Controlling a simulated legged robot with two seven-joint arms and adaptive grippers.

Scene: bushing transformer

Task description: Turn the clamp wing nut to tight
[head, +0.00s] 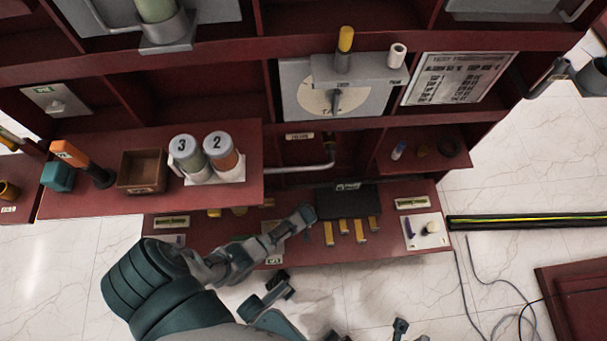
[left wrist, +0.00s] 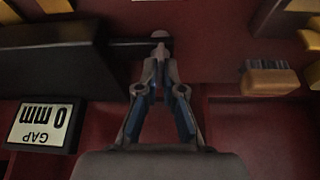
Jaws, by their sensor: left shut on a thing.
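My left gripper (head: 306,213) reaches the lower shelf from the left, at the left end of a black block (head: 348,202). In the left wrist view the fingers of my left gripper (left wrist: 160,57) are closed together on a small part at the end of a dark bar. The bar runs across from a dark block (left wrist: 50,70). My right gripper is not clearly seen.
Yellow blocks (head: 344,231) stick out in front of the black block. A white plate (head: 424,232) with a knob is at right on the shelf. Above are cups marked 3 and 2 (head: 203,158), a brown box (head: 142,170) and a dial panel (head: 335,95). A brown brush-like block (left wrist: 268,78) lies right.

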